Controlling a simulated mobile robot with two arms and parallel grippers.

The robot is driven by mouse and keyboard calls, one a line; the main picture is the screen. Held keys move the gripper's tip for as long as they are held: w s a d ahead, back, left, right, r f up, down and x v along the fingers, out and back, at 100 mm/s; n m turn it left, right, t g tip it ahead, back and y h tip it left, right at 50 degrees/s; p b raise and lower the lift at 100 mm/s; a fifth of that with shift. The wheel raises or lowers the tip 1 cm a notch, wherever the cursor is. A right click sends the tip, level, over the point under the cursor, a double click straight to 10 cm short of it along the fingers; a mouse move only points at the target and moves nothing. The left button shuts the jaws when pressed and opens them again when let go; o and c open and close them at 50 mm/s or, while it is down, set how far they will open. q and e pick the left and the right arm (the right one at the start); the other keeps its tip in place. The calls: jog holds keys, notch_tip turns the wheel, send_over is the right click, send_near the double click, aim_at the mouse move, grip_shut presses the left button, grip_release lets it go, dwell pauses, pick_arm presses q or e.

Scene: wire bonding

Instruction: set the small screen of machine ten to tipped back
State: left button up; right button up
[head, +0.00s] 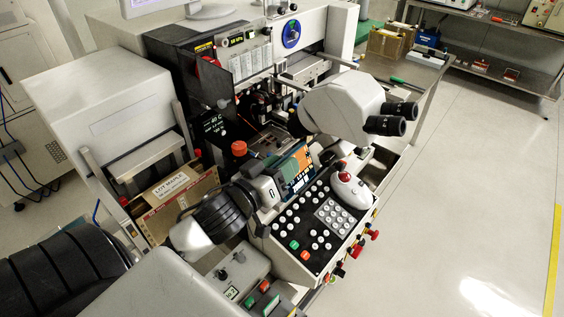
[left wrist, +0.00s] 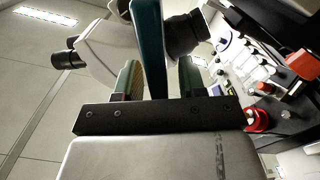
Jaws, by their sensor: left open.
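The small screen (head: 296,171) stands behind the button panel of the bonding machine, showing orange, teal and dark blocks. Its exact lean is hard to judge from here. My left gripper (head: 279,182) is at the screen's left edge, its fingers mostly hidden in the head view. In the left wrist view the two green fingers of the open gripper (left wrist: 157,68) stand on either side of a thin teal panel (left wrist: 150,45), which looks like the screen seen edge-on. I cannot tell whether either finger touches it. My right gripper does not show.
The microscope head (head: 345,102) with black eyepieces (head: 388,120) overhangs close behind the screen. The button panel (head: 312,225) with a white mouse-like control (head: 350,190) lies in front. A cardboard box (head: 178,200) stands to the left. Open floor (head: 470,190) lies to the right.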

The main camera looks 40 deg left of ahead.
pick_arm(q)
jog(key=shift+w, duration=0.2)
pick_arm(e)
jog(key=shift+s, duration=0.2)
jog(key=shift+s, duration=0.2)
pick_arm(q)
grip_shut()
jog(key=a+f+n+p, duration=0.1)
jog(key=n, duration=0.1)
jog(key=a+n+p, duration=0.1)
jog(key=n, duration=0.1)
jog(key=shift+a+f+n, duration=0.2)
jog(key=shift+f+n, duration=0.1)
jog(key=shift+f, duration=0.1)
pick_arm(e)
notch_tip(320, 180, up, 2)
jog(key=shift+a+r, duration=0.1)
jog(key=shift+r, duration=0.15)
pick_arm(q)
grip_release()
jog(key=shift+w, duration=0.1)
